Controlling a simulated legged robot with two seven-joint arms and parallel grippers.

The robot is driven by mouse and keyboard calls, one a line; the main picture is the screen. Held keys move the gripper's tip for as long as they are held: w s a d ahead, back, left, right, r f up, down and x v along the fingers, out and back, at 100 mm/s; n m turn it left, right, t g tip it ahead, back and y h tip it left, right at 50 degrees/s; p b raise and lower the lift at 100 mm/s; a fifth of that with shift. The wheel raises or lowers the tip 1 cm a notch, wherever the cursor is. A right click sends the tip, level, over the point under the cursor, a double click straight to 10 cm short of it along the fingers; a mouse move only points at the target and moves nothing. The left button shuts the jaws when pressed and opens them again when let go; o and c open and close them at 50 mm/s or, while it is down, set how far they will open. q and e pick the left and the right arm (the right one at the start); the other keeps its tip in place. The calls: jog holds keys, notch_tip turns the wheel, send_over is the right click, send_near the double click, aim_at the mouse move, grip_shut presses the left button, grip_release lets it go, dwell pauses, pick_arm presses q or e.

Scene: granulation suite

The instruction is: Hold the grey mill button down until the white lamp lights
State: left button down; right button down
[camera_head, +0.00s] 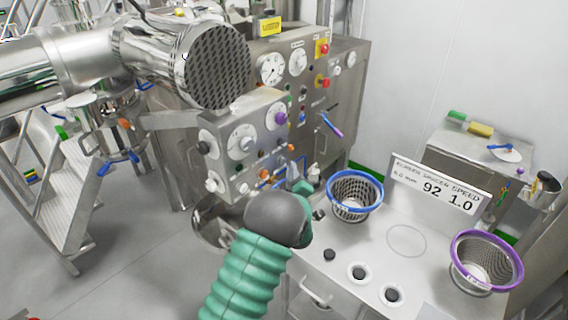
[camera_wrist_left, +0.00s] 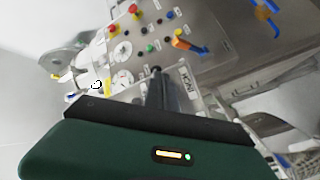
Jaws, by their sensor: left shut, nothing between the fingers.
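The steel control box (camera_head: 240,150) in the head view carries dials, a purple knob (camera_head: 281,118), and small grey, white and orange buttons along its lower part. I cannot tell which is the grey mill button, and no white lamp can be singled out as lit. My left gripper (camera_head: 299,184), on the green-sleeved arm, is at the box's lower right. Its fingers are partly hidden behind the wrist. In the left wrist view the shut, empty gripper (camera_wrist_left: 156,72) points toward a panel (camera_wrist_left: 180,35) with coloured buttons. Contact with any button cannot be judged. My right gripper is not in view.
A blue-rimmed sieve basket (camera_head: 355,174) and a purple-rimmed one (camera_head: 487,236) stand on the steel bench (camera_head: 375,238). A white sign (camera_head: 440,187) reads 92 and 1.0. Black buttons (camera_head: 358,272) line the bench front.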

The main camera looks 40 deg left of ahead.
pick_arm(q)
jog(key=shift+a, duration=0.5)
jog(key=shift+a+r+b, duration=0.1)
jog(key=shift+a+b, duration=0.35)
dwell(1.9)
jog(key=shift+d, duration=0.1)
dwell(1.6)
jog(key=shift+s+d, duration=0.1)
jog(key=shift+d, duration=0.7)
jog(key=shift+d, duration=0.1)
jog(key=d, duration=0.2)
jog(key=d+b, duration=0.1)
jog(key=d, duration=0.2)
jog(key=shift+s, duration=0.2)
